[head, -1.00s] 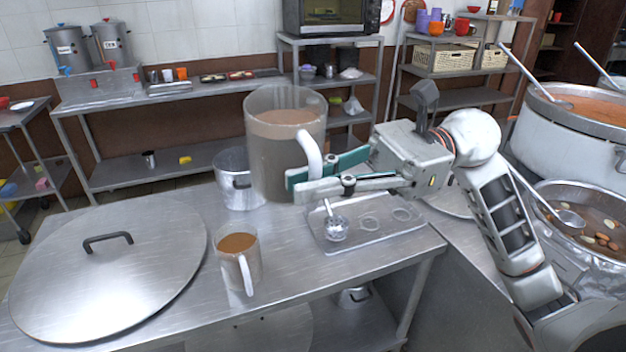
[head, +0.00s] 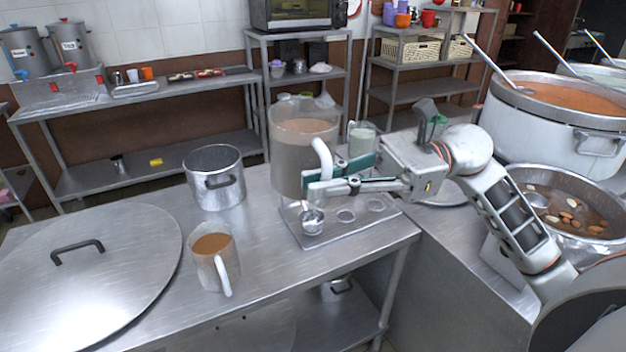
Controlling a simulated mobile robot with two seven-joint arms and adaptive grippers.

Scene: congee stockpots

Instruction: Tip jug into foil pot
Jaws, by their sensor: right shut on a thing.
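A large clear jug (head: 302,165) with brownish liquid is held upright in the air above the steel table. My right gripper (head: 325,184) is shut on it at its white handle side. The foil pot (head: 512,178) is at the right, apart from the jug; it holds brown broth with several eggs, and the arm partly covers it. A smaller jug (head: 207,268) of brown liquid stands on the table at front. My left gripper is not in view.
A large lid (head: 85,295) lies on the left of the steel table (head: 285,275). An empty metal pot (head: 214,190) and a tray (head: 372,228) with a ladle stand behind. A big stockpot (head: 525,130) of orange soup stands behind the foil pot, its ladle handle sticking up.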

